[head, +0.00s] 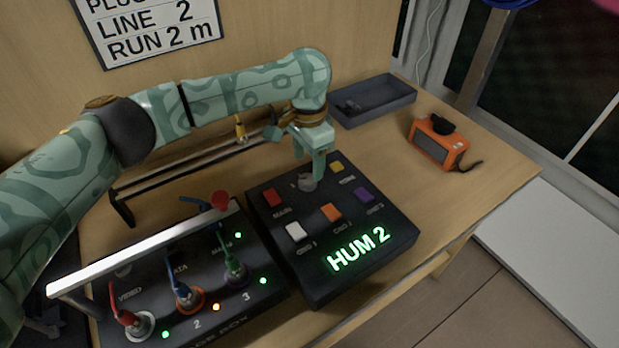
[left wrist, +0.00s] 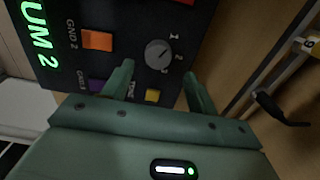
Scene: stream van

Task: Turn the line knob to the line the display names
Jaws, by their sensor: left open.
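The line knob (head: 307,182) is a small grey round knob at the back of the black control box (head: 283,258). It also shows in the left wrist view (left wrist: 158,54), with numbers 1, 2 and 3 beside it; I cannot tell surely where it points. The box's display (head: 358,249) reads "HUM 2" in green. My left gripper (head: 312,168) points down over the knob. In the left wrist view its open fingers (left wrist: 159,80) are on either side of the knob's line, apart from it. My right gripper is not in view.
Coloured buttons, including a red one (head: 271,197) and a yellow one (head: 337,167), surround the knob. A plug box (head: 215,317) with a metal bar stands at left. A dark tray (head: 375,99) and an orange device (head: 437,145) lie behind. A wall sign (head: 150,27) reads "LINE 2".

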